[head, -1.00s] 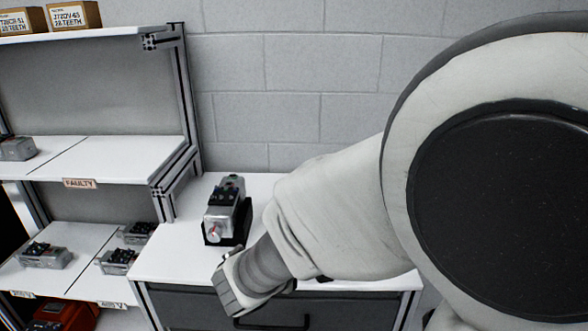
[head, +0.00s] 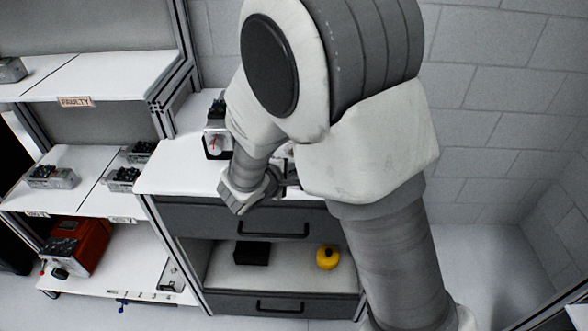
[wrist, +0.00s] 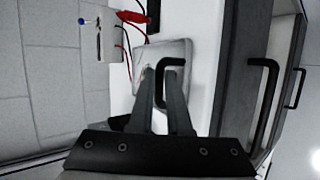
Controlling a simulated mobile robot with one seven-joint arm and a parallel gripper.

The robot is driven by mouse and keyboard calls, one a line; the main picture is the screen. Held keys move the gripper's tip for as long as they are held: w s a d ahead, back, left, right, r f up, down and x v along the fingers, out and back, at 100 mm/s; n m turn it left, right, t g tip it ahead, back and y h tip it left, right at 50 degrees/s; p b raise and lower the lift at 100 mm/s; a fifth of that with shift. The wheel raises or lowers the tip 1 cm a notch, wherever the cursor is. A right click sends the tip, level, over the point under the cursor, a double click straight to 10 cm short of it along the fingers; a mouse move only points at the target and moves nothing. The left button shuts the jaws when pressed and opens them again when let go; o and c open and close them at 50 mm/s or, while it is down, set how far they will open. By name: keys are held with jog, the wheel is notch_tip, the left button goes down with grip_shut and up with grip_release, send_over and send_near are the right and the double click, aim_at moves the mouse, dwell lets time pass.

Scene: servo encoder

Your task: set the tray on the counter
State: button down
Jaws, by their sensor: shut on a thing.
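The tray (wrist: 179,50) looks like a flat grey metal piece with rounded corners in the wrist view. It is over or on the white counter (wrist: 201,75); I cannot tell whether it touches the surface. My gripper (wrist: 163,66) is shut on it, with both fingertips close together at its near part. In the head view my arm hides most of the gripper and tray. The counter (head: 175,178) shows there as a white top above grey drawers.
In the wrist view, a white box (wrist: 103,42) with red leads and a red clip (wrist: 133,17) lie close to the tray. Drawer handles (wrist: 262,105) project from the front. Shelves with several servos stand left.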

jog(key=c, duration=0.9)
grip_release()
jog(key=shift+o, duration=0.2)
jog(key=v, duration=1.1)
jog(key=s+d+r+m+g+h, duration=0.1)
jog(key=s+d+r+m+g, duration=0.25)
jog(key=d, duration=0.35)
jog(key=s+d+r+m+g, duration=0.2)
jog(key=d+m, duration=0.2)
jog(key=d, duration=0.4)
jog(key=s+d+r+m+y, duration=0.3)
jog(key=s+r+m+y, duration=0.2)
jog(key=s, duration=0.6)
jog(key=shift+d+r+m+y+p, duration=0.35)
jog(key=shift+m+y, duration=0.25)
jog(key=shift+m, duration=0.55)
jog(key=shift+a+t, duration=0.1)
jog(key=shift+t, duration=0.15)
